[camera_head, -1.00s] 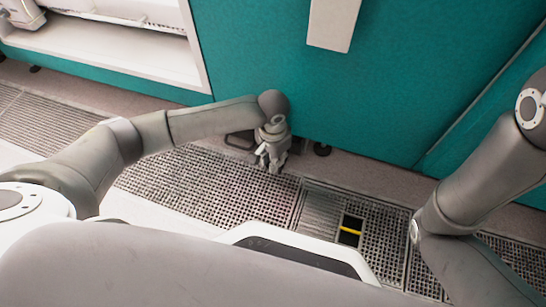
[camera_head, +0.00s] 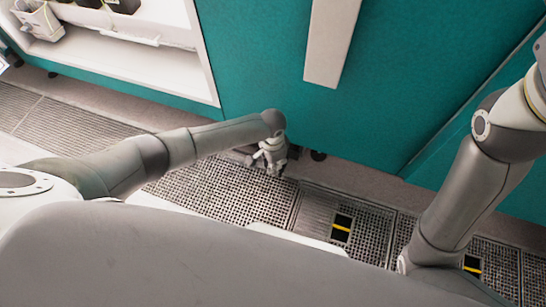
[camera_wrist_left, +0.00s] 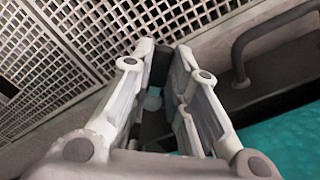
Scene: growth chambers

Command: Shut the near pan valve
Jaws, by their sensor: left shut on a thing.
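My left gripper (camera_head: 270,168) is low beside the foot of the teal cabinet, just above the floor grating. In the left wrist view its two pale fingers (camera_wrist_left: 163,62) are closed around a dark upright piece (camera_wrist_left: 159,68). This looks like the handle of the near pan valve; its lower part is hidden between the fingers. A pale rounded part (camera_wrist_left: 153,99) shows behind it. My right arm is at the right of the head view, but its gripper is out of frame.
The teal cabinet (camera_head: 390,95) stands close behind my left gripper. A dark bar loop (camera_wrist_left: 239,62) is beside the fingers in the wrist view. The perforated floor grating (camera_head: 235,196) has dark openings with yellow stripes (camera_head: 341,228). An open white bay (camera_head: 150,62) is at upper left.

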